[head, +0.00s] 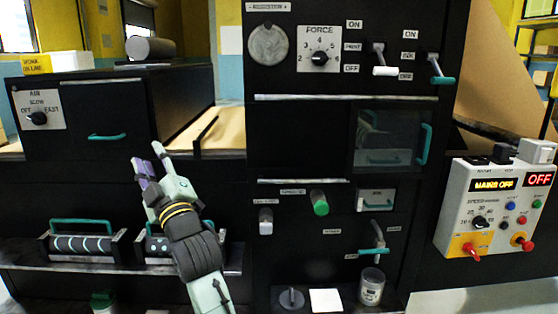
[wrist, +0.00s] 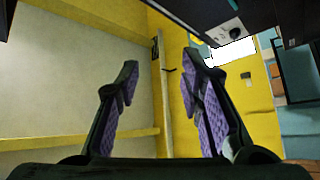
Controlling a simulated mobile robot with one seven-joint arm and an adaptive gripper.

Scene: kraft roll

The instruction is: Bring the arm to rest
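My gripper (head: 152,166) shows in the head view in front of the left part of the machine, above the shelf with the cassettes and below the air unit's teal handle. In the wrist view my gripper (wrist: 159,100) has its two fingers with purple pads spread wide apart. Nothing is between them; only a yellow and pale wall shows behind. My gripper touches nothing that I can see.
The black air unit (head: 108,98) with a roll on top is at the left. Two cassettes with teal handles, one of them here (head: 84,243), sit on the lower shelf. The black machine front (head: 300,130) has levers and knobs. A control box (head: 497,205) at the right reads MAINS OFF.

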